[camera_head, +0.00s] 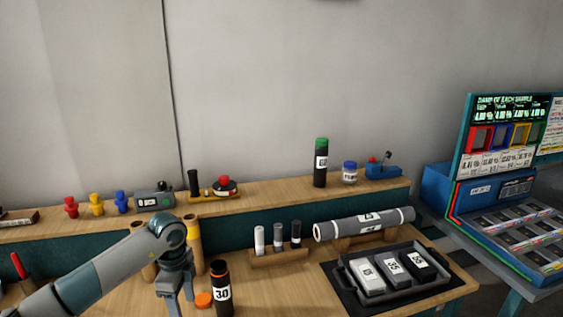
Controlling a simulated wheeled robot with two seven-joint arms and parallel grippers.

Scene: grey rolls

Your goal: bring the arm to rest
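My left arm comes in from the lower left, and its gripper (180,300) hangs down near the bottom edge of the view, over the front of the wooden table (270,285). Its two fingers look apart, with nothing seen between them. A black bottle marked 30 with an orange rim (221,290) stands just right of it. An orange cap (204,300) lies between the gripper and the bottle. My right gripper is out of view.
A wooden rack (279,256) holds three small cylinders. A grey roll (364,224) lies on a wooden stand behind a black tray (400,293) with three labelled blocks. A raised shelf (270,197) behind bears several small items. A teal display stand (455,190) is at right.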

